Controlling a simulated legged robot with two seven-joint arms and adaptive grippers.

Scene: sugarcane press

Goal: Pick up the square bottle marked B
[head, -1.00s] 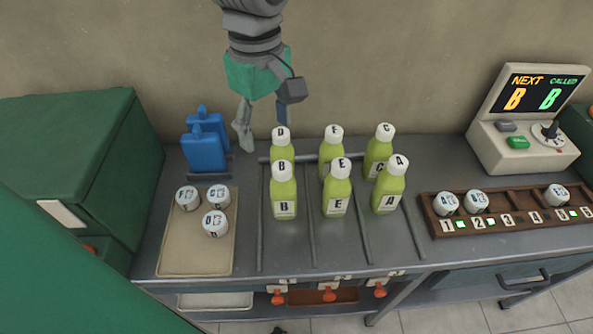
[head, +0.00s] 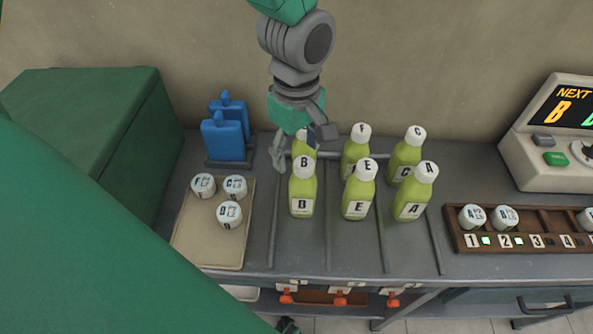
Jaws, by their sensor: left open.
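The square bottle marked B (head: 302,188) stands upright in the front row of the rack, leftmost, with yellow-green juice and a white cap lettered B. My left gripper (head: 294,158) comes down from above at the back of the rack, just behind bottle B. It is open, with one finger left of the back-left bottle (head: 303,146) and the other in front of or beside it. That bottle's cap is mostly hidden by the gripper. I cannot tell whether the fingers touch it. My right gripper is not in view.
Bottles E (head: 359,190) and A (head: 414,192) stand right of B, with F (head: 355,152) and C (head: 406,154) behind. A cup rack (head: 470,241) and display console (head: 545,150) are right.

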